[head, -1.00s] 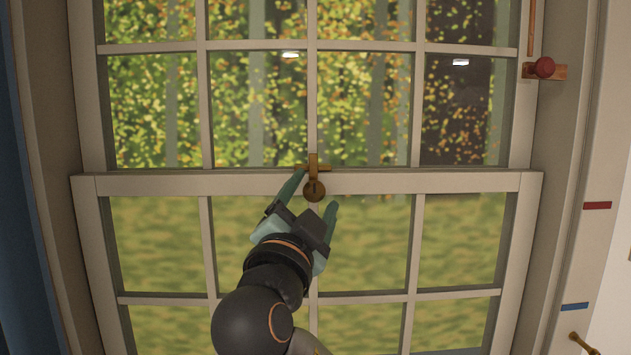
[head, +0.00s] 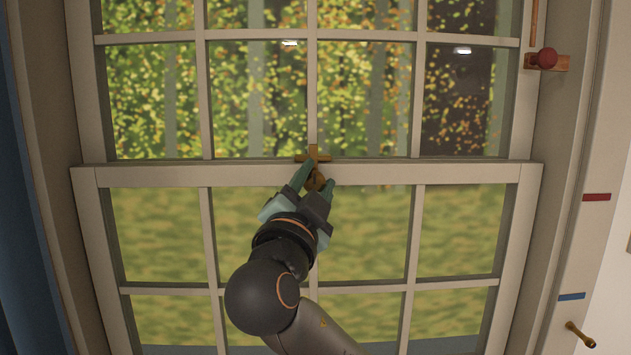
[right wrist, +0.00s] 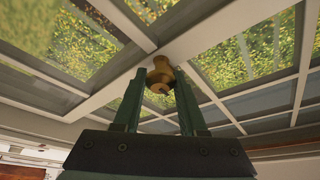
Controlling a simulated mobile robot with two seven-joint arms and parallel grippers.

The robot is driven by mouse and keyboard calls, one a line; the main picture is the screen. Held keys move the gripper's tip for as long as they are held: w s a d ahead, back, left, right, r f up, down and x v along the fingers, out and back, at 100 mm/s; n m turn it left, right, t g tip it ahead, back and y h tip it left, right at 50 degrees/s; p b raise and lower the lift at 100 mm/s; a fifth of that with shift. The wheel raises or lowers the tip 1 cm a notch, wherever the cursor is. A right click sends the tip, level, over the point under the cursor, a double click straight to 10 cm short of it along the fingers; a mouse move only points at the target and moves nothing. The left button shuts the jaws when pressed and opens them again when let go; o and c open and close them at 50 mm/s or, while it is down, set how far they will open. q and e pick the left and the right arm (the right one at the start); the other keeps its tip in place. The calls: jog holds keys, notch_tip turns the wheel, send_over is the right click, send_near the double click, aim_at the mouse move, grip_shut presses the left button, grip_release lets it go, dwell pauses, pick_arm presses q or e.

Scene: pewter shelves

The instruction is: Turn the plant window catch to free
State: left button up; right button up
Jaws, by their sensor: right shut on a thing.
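The brass window catch (head: 313,155) sits at the middle of the window's meeting rail (head: 420,173). Its crosspiece lies along the top of the rail and its rounded knob hangs down in front. My right gripper (head: 317,178) reaches up from below, its green fingers shut on the catch's knob. In the right wrist view the brass knob (right wrist: 160,72) is between the two finger ends (right wrist: 158,88); the fingers partly cover it in the head view. My left gripper is not in view.
A red knob on a wooden block (head: 545,59) is on the right frame. Red (head: 596,197) and blue (head: 571,297) marks and a brass handle (head: 580,335) are lower right. Glass panes surround the rail.

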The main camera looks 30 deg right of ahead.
grip_shut()
jog(key=shift+f, duration=0.15)
